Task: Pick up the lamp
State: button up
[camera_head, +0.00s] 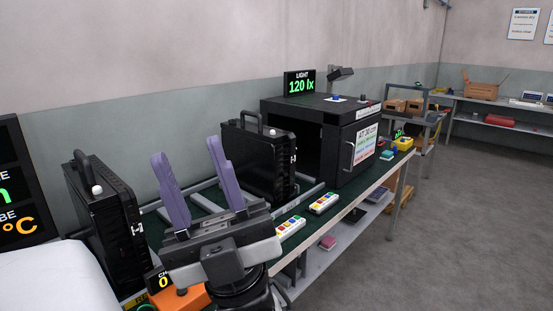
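Two black finned floodlight housings with top handles stand on the green bench; I cannot tell which is the task's lamp. The left housing (106,212) has a white knob on top and stands at the near end. The other housing (262,160) stands farther back, beside the dark chamber. My gripper (186,149) has two purple fingers spread wide apart, with nothing between them. It appears in front of the gap between the housings, apart from both, and its arm hides part of the bench.
A black chamber (335,120) with an open front holds a "120 lx" display (300,84) on top. Button strips (323,203) lie along the bench's front edge. An orange object (180,299) is near my wrist. Grey floor (450,230) at right is clear.

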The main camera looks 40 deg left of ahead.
aim_at(262, 157)
jog(key=i+l+u, duration=0.1)
jog(key=i+u, duration=0.15)
jog(key=i, duration=0.3)
jog(key=i+l+u, duration=0.25)
jog(key=i, duration=0.35)
jog(key=i+l+u, duration=0.15)
jog(key=i+u, duration=0.3)
jog(key=i+l+u, duration=0.2)
jog(key=u, duration=0.2)
jog(key=i+l+u, duration=0.25)
jog(key=l+u, duration=0.2)
jog(key=i+l+u, duration=0.15)
jog(key=l+u, duration=0.25)
jog(key=i+l+u, duration=0.2)
jog(key=l, duration=0.15)
jog(key=l+u, duration=0.15)
jog(key=l, duration=0.15)
jog(key=i, duration=0.45)
